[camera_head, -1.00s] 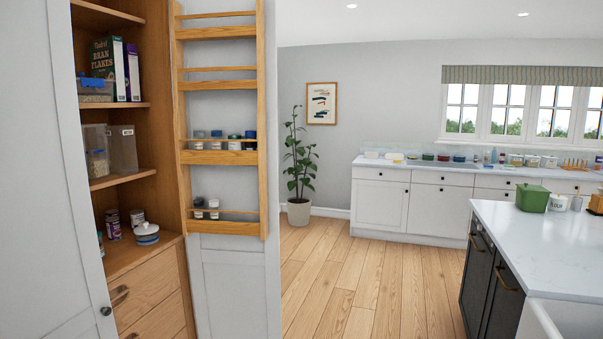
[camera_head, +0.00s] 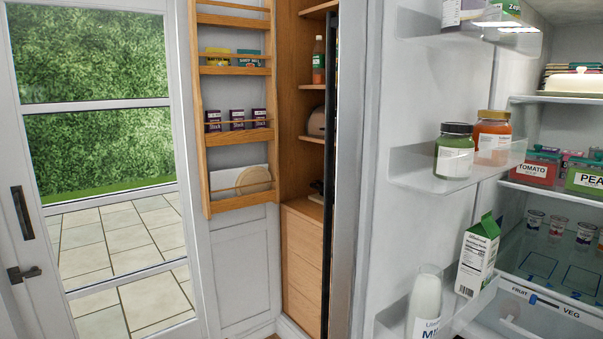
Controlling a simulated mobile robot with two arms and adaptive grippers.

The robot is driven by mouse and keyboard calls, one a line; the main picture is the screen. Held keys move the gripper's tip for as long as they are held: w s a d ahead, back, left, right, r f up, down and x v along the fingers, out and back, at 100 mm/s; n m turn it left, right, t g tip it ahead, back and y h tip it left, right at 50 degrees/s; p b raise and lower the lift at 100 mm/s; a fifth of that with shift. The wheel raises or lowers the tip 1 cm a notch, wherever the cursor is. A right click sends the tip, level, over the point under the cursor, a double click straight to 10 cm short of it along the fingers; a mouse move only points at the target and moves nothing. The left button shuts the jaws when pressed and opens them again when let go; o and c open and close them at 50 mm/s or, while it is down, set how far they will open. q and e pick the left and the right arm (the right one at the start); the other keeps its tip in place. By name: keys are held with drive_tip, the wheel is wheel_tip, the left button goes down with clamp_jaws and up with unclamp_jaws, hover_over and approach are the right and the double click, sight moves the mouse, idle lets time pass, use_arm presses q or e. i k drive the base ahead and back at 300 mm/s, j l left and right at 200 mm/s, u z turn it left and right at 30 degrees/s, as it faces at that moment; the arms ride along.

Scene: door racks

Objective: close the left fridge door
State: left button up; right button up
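The left fridge door (camera_head: 405,105) stands open at the right of the head view. Its inner side faces me, with clear shelves holding a green-filled jar (camera_head: 454,152), an orange-filled jar (camera_head: 492,130), a milk carton (camera_head: 478,256) and a milk bottle (camera_head: 425,300). The fridge interior (camera_head: 545,215) shows to the right of the door, with shelves, tubs and drawers. The door's outer edge (camera_head: 352,170) is nearest the wooden cupboard. Neither of my grippers is in view.
A pantry door with wooden racks (camera_head: 238,150) stands open beside a wooden cupboard (camera_head: 302,255) left of the fridge door. A glazed door (camera_head: 105,200) with a dark handle is at the far left, giving onto paving and a hedge.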

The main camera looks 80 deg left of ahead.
sight(398, 78)
drive_tip(key=k+j+u, duration=0.15)
drive_tip(key=j, duration=0.65)
drive_tip(key=k+j+u, duration=0.1)
drive_tip(key=j, duration=0.75)
drive_tip(key=k+j+u, duration=0.15)
drive_tip(key=j, duration=0.65)
drive_tip(key=i, duration=0.05)
